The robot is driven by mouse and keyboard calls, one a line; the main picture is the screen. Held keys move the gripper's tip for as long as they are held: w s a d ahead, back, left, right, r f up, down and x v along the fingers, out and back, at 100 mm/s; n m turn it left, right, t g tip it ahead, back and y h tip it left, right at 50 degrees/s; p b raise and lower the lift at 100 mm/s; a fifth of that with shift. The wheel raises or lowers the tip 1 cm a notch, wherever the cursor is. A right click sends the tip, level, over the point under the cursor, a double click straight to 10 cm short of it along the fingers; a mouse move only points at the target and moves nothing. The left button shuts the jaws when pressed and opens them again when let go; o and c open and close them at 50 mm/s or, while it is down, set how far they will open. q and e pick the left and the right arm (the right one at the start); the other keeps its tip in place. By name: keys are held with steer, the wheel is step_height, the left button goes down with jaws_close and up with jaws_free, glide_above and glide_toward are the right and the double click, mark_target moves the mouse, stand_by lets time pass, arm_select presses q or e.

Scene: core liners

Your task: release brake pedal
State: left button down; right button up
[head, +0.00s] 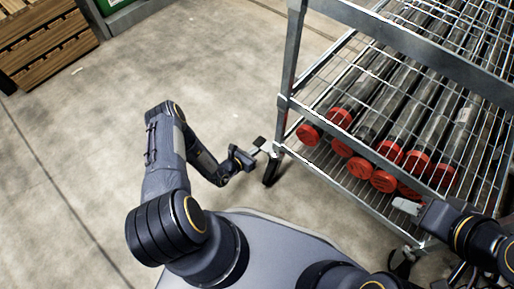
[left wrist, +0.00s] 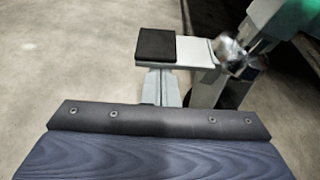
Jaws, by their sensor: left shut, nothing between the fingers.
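The brake pedal (left wrist: 156,45) is a black pad on a light grey lever, reaching out from the caster (left wrist: 235,60) in the left wrist view. In the head view the pedal (head: 259,141) shows small beside the caster (head: 271,168) at the rack's near left corner. My left gripper (left wrist: 160,88) is shut and empty. Its grey fingers run in under the pad, which hides their tips. I cannot tell whether they touch it. My right gripper (head: 408,206) looks shut, a pale block by the rack's front edge, away from the pedal.
A wheeled metal rack (head: 360,17) with wire shelves stands at the right, holding several long core tubes with red caps (head: 383,180). A wooden crate (head: 45,40) stands at the upper left. The concrete floor left of the rack is clear.

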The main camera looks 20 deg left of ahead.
arm_select(q)
steer(key=shift+a+r+m+p, duration=0.1)
steer(key=shift+r+m+p, duration=0.3)
steer(key=shift+r+p, duration=0.1)
arm_select(e)
steer(key=shift+r, duration=0.75)
